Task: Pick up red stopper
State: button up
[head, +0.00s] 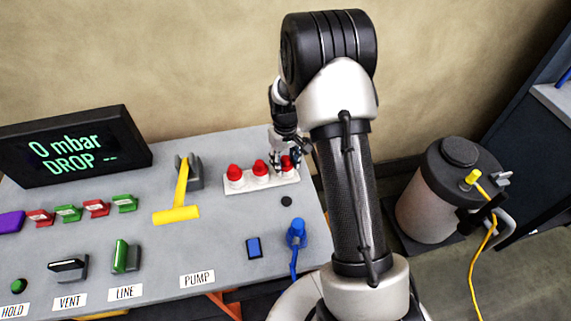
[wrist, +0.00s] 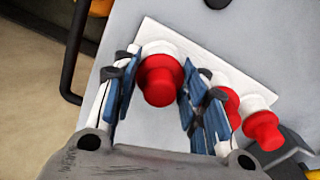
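Three red stoppers with white collars stand in a row on a white rack (head: 262,181) on the grey bench. In the head view the left stopper (head: 235,174) and middle stopper (head: 260,167) are clear; the right stopper (head: 289,163) is partly hidden by my gripper (head: 284,158). In the wrist view my gripper (wrist: 158,98) has its blue-padded fingers spread on either side of this end stopper (wrist: 160,82). Whether the pads touch it is hard to tell. The other two stoppers (wrist: 262,130) lie beyond the right finger, one partly hidden by it.
A yellow T-handle (head: 177,214) stands left of the rack. A blue fitting with a hose (head: 296,234) and a blue block (head: 254,247) sit in front. A display (head: 70,150) stands at the back left. A tank (head: 440,195) is right of the bench.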

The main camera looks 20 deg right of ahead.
aim_at(285, 158)
jog(key=c, duration=0.4)
jog(key=shift+r+p, duration=3.25)
jog(key=shift+r, duration=8.3)
jog(key=shift+f, duration=0.1)
